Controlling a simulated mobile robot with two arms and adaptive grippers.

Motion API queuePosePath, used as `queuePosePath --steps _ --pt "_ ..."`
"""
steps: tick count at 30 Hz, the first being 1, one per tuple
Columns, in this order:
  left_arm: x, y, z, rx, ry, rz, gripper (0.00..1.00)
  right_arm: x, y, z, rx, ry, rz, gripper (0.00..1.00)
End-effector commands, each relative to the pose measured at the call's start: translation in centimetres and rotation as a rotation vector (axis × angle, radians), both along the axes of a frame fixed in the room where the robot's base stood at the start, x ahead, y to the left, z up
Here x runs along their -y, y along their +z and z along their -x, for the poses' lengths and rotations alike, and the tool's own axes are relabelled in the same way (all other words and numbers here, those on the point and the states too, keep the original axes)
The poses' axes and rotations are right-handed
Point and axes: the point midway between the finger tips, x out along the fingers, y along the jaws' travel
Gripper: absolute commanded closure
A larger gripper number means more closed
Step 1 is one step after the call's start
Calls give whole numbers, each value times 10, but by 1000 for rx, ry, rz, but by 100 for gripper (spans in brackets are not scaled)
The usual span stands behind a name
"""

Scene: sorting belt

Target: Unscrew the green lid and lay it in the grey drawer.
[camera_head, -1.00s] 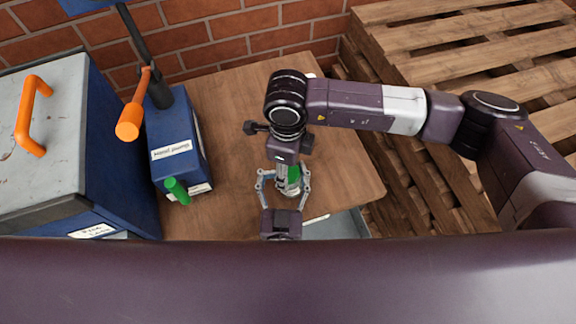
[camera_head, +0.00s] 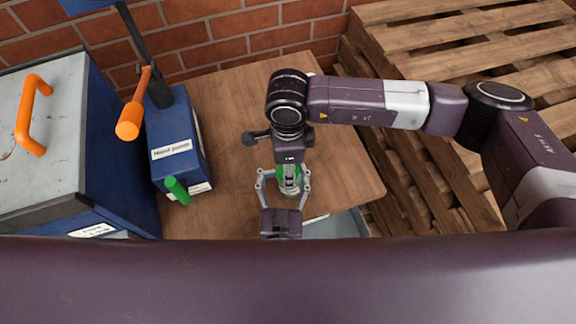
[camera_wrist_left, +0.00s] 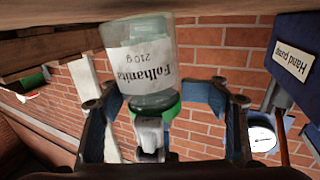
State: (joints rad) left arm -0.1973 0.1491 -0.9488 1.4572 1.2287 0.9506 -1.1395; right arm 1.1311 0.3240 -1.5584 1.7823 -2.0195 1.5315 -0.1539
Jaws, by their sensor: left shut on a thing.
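An upright jar (camera_wrist_left: 140,55) labelled "Folhanita 210 g" stands upside down in the left wrist view, its green lid (camera_wrist_left: 165,110) at the picture's bottom. In the head view the green lid (camera_head: 284,170) shows beneath my right wrist. My left gripper (camera_head: 283,178) is shut on the jar, one finger on each side. My right gripper (camera_wrist_left: 150,137) comes down from above at the lid; one finger covers part of the lid. Its other finger is hidden, so its grip is unclear. Part of the grey drawer (camera_head: 342,224) shows past the table's front edge.
A blue hand pump (camera_head: 178,125) with an orange-gripped lever and a green handle stands on the wooden table (camera_head: 235,110). A blue cabinet (camera_head: 50,105) with an orange handle is at left. Wooden pallets (camera_head: 470,50) lie at right. The table's right part is bare.

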Motion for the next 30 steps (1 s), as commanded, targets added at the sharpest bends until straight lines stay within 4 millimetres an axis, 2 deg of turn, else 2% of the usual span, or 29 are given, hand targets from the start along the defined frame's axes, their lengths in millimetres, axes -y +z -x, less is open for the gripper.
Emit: queuePosePath --steps 4,16,24,30 --pt "1 0 0 -2 -2 1 88 0 1 -1 5 118 0 95" --pt "1 -1 1 -3 -3 2 88 0 1 -2 6 172 0 95" --pt "1 -1 1 -3 -3 2 89 0 1 -2 6 501 0 95" --pt "1 -1 1 -4 -3 2 88 0 1 -1 5 634 0 95"
